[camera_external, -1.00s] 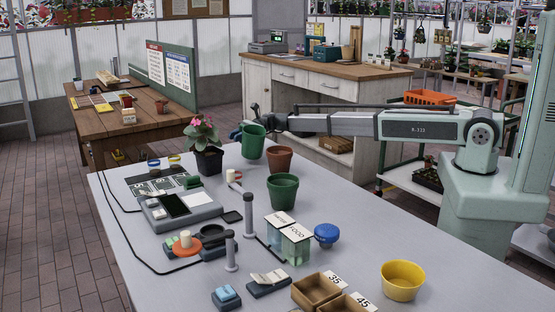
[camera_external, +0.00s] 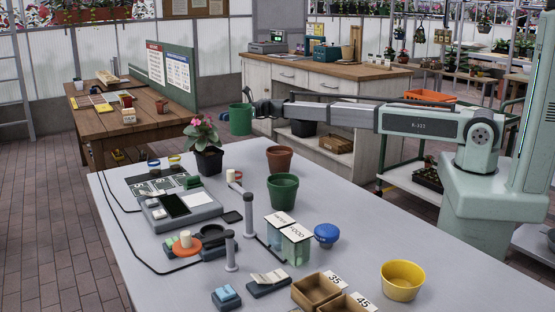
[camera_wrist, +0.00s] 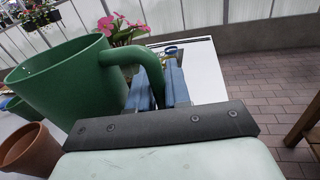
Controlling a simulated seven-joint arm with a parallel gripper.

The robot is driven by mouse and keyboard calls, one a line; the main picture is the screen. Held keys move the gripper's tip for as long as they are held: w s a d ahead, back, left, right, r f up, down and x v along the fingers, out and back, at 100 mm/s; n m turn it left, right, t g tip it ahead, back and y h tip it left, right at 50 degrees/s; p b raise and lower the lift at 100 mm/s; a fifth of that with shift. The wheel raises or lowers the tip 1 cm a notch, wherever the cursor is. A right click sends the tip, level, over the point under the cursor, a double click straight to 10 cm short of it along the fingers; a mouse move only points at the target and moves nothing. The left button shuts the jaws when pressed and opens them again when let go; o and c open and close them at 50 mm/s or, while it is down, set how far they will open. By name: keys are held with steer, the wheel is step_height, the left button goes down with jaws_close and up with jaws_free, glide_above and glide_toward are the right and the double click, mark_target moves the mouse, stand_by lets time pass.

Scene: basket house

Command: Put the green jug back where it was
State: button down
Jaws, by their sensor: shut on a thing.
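The green jug (camera_external: 240,119) hangs in the air above and beyond the far edge of the grey table (camera_external: 330,228), behind the potted pink flower in the outside view. It looks roughly upright there. My gripper (camera_external: 258,111) is at its right side. In the wrist view, the jug (camera_wrist: 62,85) fills the left part, and its curved handle passes between the blue fingers of my gripper (camera_wrist: 160,82), which are shut on it. The jug's inside is mostly hidden.
A pink-flowered plant (camera_external: 208,150) stands at the table's far end. A terracotta pot (camera_external: 279,158) and a green pot (camera_external: 283,189) stand near its right edge. Scales, small boxes and a yellow bowl (camera_external: 402,280) occupy the nearer table. A wooden desk (camera_external: 150,112) is at left.

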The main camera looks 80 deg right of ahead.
steer(key=shift+f, duration=4.85)
steer(key=shift+f, duration=0.15)
steer(key=c, duration=1.1)
jaws_free()
steer(key=shift+r, duration=0.2)
steer(key=v, duration=1.2)
steer(key=shift+f, duration=0.1)
